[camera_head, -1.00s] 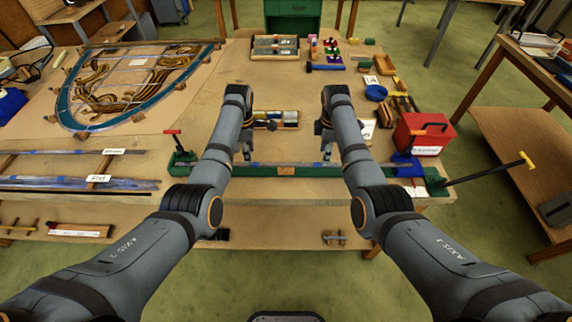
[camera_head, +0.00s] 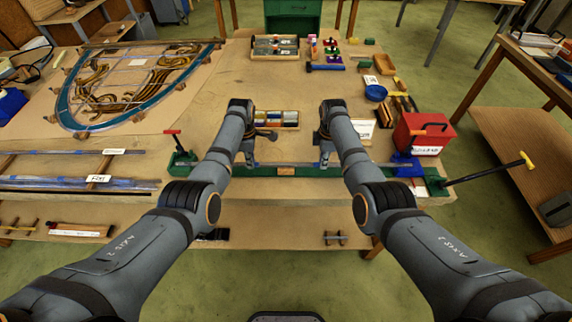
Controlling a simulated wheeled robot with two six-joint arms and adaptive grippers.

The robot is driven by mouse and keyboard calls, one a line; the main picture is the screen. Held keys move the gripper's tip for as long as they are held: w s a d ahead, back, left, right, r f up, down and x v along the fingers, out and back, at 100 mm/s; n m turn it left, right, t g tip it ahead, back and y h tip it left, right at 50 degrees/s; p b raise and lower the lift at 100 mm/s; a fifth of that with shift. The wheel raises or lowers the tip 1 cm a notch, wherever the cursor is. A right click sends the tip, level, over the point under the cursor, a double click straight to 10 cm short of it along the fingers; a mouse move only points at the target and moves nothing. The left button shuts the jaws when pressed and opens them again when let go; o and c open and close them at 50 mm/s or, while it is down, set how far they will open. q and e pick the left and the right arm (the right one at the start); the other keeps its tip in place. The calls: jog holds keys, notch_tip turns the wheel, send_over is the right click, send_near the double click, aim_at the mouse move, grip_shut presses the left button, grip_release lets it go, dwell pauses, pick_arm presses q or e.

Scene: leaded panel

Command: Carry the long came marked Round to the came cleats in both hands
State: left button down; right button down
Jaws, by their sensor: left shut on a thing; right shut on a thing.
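A long thin grey came (camera_head: 290,164) lies along the green stretching bench (camera_head: 287,171) at the table's front edge. It spans between the bench's two ends, and I cannot tell whether it is lifted clear. My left gripper (camera_head: 249,163) is shut on the came left of its middle. My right gripper (camera_head: 325,162) is shut on it right of its middle. The arms partly hide the came. At the left, grey cames rest on wooden supports with two labels: a rear white label (camera_head: 113,151), too small to read, and a front label (camera_head: 98,178) that seems to read Flat.
A green clamp with a red handle (camera_head: 175,142) stands at the bench's left end. A long black lever with a yellow grip (camera_head: 487,173) sticks out right. A red box (camera_head: 423,135) stands behind it. A leaded panel (camera_head: 140,85) lies back left. The middle of the table is mostly clear.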

pick_arm(q)
jog(key=shift+r, duration=0.1)
pick_arm(e)
jog(key=shift+r, duration=0.1)
dwell(0.3)
